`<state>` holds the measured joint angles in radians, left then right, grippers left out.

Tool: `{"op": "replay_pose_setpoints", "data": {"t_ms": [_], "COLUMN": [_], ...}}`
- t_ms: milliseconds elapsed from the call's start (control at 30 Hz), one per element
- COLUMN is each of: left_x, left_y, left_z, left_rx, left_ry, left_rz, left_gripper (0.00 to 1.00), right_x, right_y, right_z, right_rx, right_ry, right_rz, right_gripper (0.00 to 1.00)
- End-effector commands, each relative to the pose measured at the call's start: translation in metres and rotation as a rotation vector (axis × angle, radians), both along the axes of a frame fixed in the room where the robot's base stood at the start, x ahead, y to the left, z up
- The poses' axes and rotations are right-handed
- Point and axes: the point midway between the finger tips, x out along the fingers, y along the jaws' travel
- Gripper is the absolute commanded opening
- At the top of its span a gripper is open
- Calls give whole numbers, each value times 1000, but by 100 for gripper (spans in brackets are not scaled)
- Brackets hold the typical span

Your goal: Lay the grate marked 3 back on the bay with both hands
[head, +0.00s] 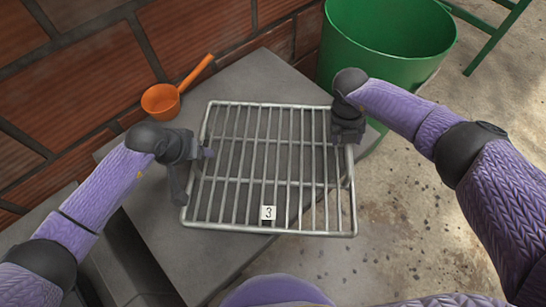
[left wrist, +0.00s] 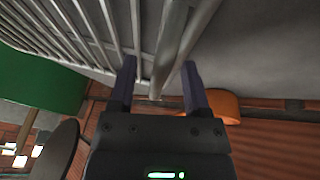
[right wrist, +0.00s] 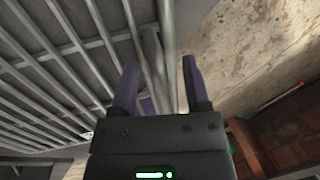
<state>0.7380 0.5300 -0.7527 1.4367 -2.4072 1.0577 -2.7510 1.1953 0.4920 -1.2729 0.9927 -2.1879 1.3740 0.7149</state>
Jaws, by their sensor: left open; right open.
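The grate (head: 262,183) is a metal rack of parallel bars with a white tag reading 3 (head: 268,212) near its front edge. It lies over a grey slab (head: 190,250), its front right corner reaching past the slab's edge. Whether it touches the slab is unclear. My left gripper (head: 193,170) is open at the grate's left side; in the left wrist view the side rail (left wrist: 168,45) runs between its fingers. My right gripper (head: 348,128) is open at the right side near the far corner, with the rail (right wrist: 152,55) between its fingers. I cannot make out a separate bay.

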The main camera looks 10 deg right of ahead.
Motion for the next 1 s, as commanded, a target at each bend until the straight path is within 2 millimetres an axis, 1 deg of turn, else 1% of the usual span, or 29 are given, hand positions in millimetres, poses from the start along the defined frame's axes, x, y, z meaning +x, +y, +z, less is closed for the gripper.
{"op": "replay_pose_setpoints", "data": {"t_ms": [100,333,367,400,467,500,567,600,633,667,1000], "left_x": [1,1,1,1,1,1,1,1,1,1,1], "left_y": [-2,-1,-1,-1,-1,-1,-1,-1,-1,-1,-1], "left_z": [-4,-5,-5,-4,-4,-4,-4,-4,-4,-4,-4], "left_rx": [1,0,0,0,0,0,0,0,0,0,1], "left_ry": [1,0,0,0,0,0,0,0,0,0,0], "left_rz": [-1,-1,-1,-1,-1,-1,-1,0,0,0,0], "left_gripper": [61,61,59,51,38,30,17,8,2,0,0], "right_x": [-1,0,0,0,0,0,0,0,0,0,0], "right_y": [-1,-1,-1,-1,-1,-1,-1,-1,-1,-1,-1], "right_z": [-5,-5,-5,-5,-5,-5,-5,-5,-5,-5,-5], "right_rx": [-1,-1,-1,-1,-1,-1,0,0,0,0,0], "right_ry": [1,0,0,0,0,0,0,0,0,0,0], "right_rz": [0,0,0,0,0,0,0,0,0,0,0], "right_gripper": [60,60,58,50,37,28,16,7,1,0,0]}}
